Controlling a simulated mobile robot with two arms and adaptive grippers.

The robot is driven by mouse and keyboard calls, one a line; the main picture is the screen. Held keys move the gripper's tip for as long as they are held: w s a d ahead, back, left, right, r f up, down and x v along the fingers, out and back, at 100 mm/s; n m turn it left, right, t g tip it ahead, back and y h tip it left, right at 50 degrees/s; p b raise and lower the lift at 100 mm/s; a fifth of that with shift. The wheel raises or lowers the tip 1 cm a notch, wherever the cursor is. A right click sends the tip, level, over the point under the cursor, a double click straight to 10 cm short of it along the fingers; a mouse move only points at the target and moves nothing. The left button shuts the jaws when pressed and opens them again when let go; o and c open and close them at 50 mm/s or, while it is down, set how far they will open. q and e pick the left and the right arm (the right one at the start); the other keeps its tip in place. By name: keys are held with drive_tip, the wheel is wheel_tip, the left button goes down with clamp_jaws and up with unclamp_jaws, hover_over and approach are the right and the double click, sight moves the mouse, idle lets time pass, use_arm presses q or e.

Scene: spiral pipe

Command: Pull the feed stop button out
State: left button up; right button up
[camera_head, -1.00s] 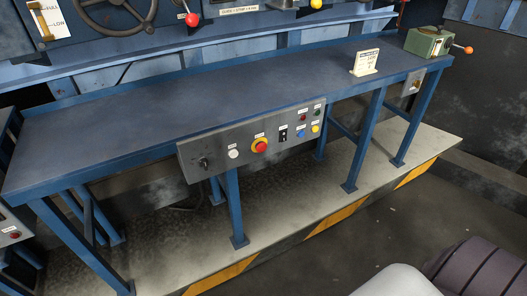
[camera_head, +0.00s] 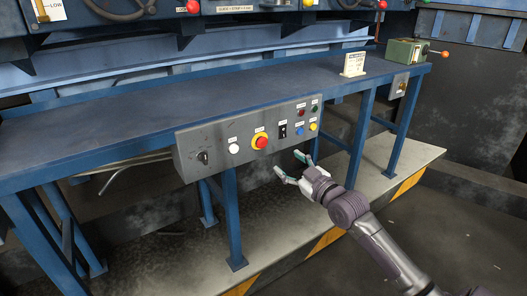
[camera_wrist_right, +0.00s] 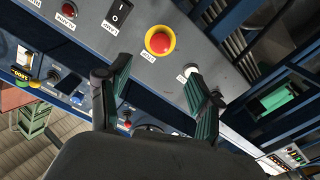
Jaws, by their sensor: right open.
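The feed stop button appears to be the red mushroom button with a yellow ring (camera_head: 260,141), on the front of a grey control panel (camera_head: 215,137) under the blue bench edge. My right gripper (camera_head: 288,163) is open and empty, below and right of the button in the head view. In the right wrist view its fingers (camera_wrist_right: 158,75) are spread, with the button beyond the tips and apart from them. My left gripper is in no view.
A white button (camera_head: 234,149) and a black knob (camera_head: 203,157) sit left of the button. A black switch (camera_head: 283,131) and several small coloured buttons sit right.

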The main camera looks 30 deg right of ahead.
sight(264, 144)
drive_tip(key=w+b, duration=0.1)
drive_tip(key=w, duration=1)
drive_tip(key=shift+w+f, duration=0.15)
drive_tip(key=shift+w, duration=0.2)
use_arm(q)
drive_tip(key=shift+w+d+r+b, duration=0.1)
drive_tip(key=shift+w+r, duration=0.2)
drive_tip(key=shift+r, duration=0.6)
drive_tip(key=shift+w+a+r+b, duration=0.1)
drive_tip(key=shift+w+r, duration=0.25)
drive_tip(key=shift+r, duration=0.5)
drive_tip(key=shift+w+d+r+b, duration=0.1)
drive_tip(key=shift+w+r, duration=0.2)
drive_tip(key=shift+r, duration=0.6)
use_arm(e)
drive_tip(key=shift+w, duration=0.6)
drive_tip(key=shift+c, duration=0.3)
clamp_jaws()
